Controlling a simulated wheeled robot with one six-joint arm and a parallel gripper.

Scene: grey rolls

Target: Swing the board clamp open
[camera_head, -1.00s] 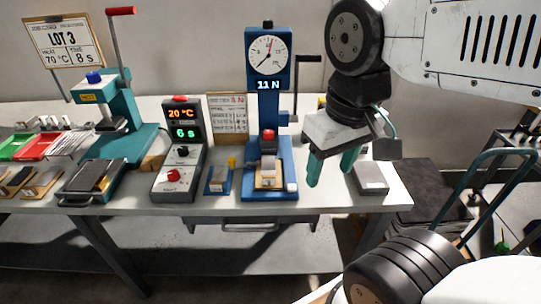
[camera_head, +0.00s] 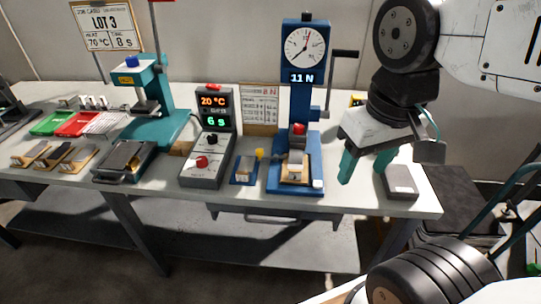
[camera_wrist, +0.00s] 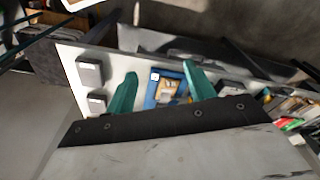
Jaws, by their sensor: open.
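The blue press (camera_head: 295,184) with a round dial and an "11 N" display stands on the bench. A tan board (camera_head: 294,176) lies on its base, with a grey block and a red knob above. Left of it is a small blue fixture (camera_head: 243,174) with a grey piece and a yellow knob (camera_head: 259,154). I cannot tell which part is the board clamp. My gripper (camera_head: 364,172), with teal fingers, is open and empty, right of the press and apart from it. In the wrist view, a blue base (camera_wrist: 164,86) with a tan board shows between and beyond the fingers (camera_wrist: 160,75).
A grey box (camera_head: 401,182) sits on the bench right of my gripper. A control box (camera_head: 205,168) reads 20 °C and 6 s. A teal press (camera_head: 160,130), a dark plate (camera_head: 125,160) and red and green trays (camera_head: 78,124) stand farther left. The bench front edge is largely clear.

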